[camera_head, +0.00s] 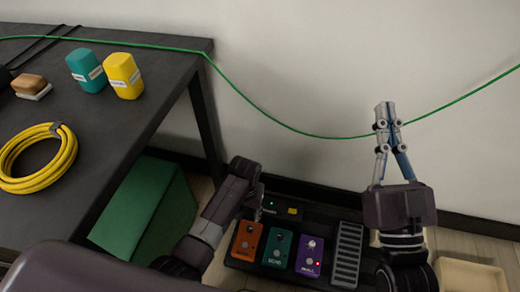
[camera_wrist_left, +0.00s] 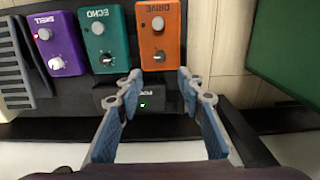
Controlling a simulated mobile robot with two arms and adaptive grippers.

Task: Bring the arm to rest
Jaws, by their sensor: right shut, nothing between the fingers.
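My right gripper (camera_head: 384,112) points up in front of the wall at the right of the head view. Its fingertips are together with nothing between them. My left arm reaches in low at the centre of the head view, and its gripper (camera_head: 257,200) is mostly hidden behind its own wrist there. In the left wrist view my left gripper (camera_wrist_left: 159,78) is open and empty. Its fingers are spread over the power box (camera_wrist_left: 146,104), near the lower edge of the orange DRIVE pedal (camera_wrist_left: 158,35). I cannot tell whether they touch anything.
A pedalboard on the floor holds the orange, teal (camera_head: 277,248) and purple (camera_head: 310,256) pedals and a grey treadle (camera_head: 347,255). A dark table (camera_head: 120,130) with a yellow cable coil (camera_head: 66,162) stands left. A green cable (camera_head: 285,125) runs along the wall. A green box (camera_head: 150,205) sits under the table.

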